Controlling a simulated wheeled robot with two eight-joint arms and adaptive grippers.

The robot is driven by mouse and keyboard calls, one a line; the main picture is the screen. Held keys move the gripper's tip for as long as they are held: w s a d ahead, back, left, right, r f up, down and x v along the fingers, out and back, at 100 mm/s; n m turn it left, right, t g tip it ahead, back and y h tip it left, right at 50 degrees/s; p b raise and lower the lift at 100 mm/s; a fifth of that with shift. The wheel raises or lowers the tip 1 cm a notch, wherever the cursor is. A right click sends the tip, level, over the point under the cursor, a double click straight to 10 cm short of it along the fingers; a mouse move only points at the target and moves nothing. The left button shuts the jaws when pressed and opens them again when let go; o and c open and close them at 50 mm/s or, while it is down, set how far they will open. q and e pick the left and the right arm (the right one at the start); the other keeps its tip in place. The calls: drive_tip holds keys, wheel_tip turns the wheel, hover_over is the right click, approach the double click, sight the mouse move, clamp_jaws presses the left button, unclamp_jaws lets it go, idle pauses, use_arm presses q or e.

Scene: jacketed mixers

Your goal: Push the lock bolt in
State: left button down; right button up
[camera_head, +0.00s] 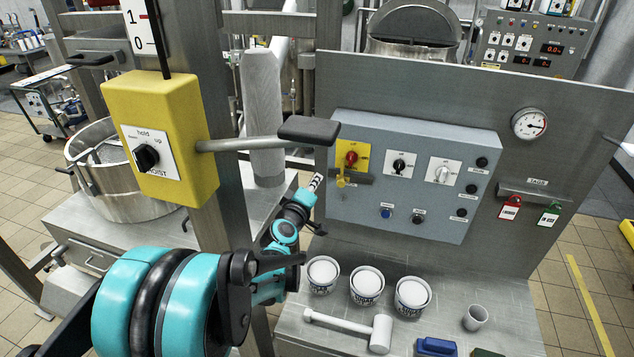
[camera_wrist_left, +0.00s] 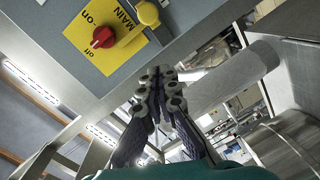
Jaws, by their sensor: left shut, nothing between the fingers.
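The yellow lock bolt (camera_head: 341,181) sits just below the red main switch knob (camera_head: 351,157) on the grey-blue control box. In the left wrist view the bolt's rounded yellow end (camera_wrist_left: 148,14) shows at the top edge, partly cut off, beside the yellow switch plate (camera_wrist_left: 110,42) and red knob (camera_wrist_left: 103,37). My left gripper (camera_head: 316,182) is at the left edge of the control box, apart from the bolt and left of it. In the wrist view its fingers (camera_wrist_left: 160,78) are together and empty, below the bolt in the picture. The bolt's seat is hard to make out.
The yellow hoist box (camera_head: 162,135) and its lever (camera_head: 265,141) stand left of the panel, near my arm. Three white-filled cups (camera_head: 366,285), a mallet (camera_head: 350,328) and a small beaker (camera_head: 475,317) are on the bench below.

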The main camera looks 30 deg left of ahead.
use_arm(q)
drive_tip(key=d+f+v, duration=0.1)
drive_tip(key=v, duration=0.7)
drive_tip(key=shift+d+r, duration=0.3)
drive_tip(key=shift+r, duration=0.2)
use_arm(e)
drive_tip(key=shift+w+d, duration=0.3)
drive_tip(key=shift+d, duration=0.35)
use_arm(q)
drive_tip(key=shift+d, duration=0.1)
use_arm(e)
drive_tip(key=shift+d+f, duration=0.1)
